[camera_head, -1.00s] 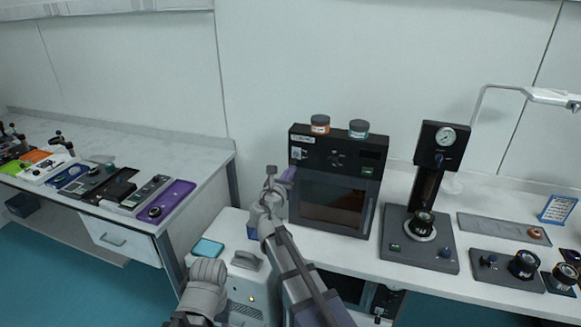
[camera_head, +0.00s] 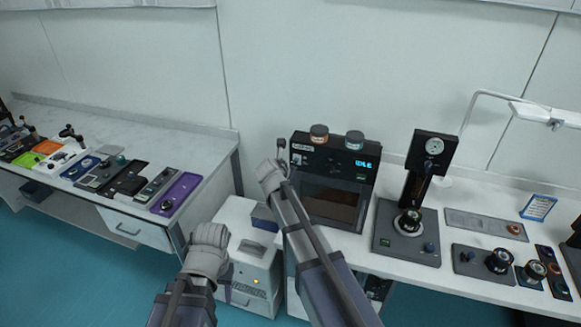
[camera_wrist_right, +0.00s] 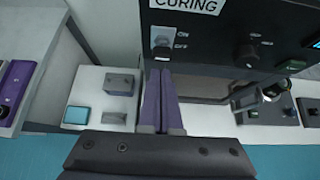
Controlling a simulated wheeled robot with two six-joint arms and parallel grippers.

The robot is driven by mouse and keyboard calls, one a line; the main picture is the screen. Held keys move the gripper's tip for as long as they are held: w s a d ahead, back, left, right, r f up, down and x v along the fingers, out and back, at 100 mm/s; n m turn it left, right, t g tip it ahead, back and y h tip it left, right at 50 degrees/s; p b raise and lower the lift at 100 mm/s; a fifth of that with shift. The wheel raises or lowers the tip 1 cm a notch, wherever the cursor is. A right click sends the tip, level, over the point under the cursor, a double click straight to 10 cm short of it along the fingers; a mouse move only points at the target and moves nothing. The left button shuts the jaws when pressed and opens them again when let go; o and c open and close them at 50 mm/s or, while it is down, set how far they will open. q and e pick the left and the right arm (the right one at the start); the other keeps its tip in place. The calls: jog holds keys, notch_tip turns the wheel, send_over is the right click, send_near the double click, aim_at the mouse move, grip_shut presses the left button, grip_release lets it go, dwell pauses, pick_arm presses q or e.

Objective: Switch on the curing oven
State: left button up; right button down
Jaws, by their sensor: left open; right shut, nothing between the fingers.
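The curing oven (camera_head: 334,178) is a black box with a dark window, standing on the right-hand bench. Its display (camera_head: 367,164) is lit and reads IDLE in cyan. In the right wrist view its toggle switch (camera_wrist_right: 162,46) stands beside ON and OFF labels. My right gripper (camera_wrist_right: 162,72) is shut and empty, its purple fingertips just below the switch; I cannot tell whether they touch it. In the head view its arm crosses the oven's left side. My left gripper (camera_head: 209,243) is open, low in front of the white cabinet; its fingers are mostly hidden.
Two small jars (camera_head: 319,134) stand on the oven. A gauge press (camera_head: 410,222) stands right of it. The white cabinet (camera_head: 245,292) with a grey block (camera_head: 252,246) is below left. The left bench (camera_head: 120,135) carries several trays, including a purple one (camera_head: 178,193).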

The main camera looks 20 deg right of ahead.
jog(key=shift+r, duration=0.15)
jog(key=shift+r+p, duration=0.65)
jog(key=shift+p, duration=0.2)
notch_tip(320, 180, down, 4)
jog(key=s+a+b, duration=0.1)
jog(key=s+b, duration=0.1)
jog(key=b, duration=0.2)
jog(key=s+a+r+p, duration=0.3)
jog(key=s+r+p, duration=0.2)
jog(key=r+p, duration=0.3)
jog(key=shift+a, duration=0.4)
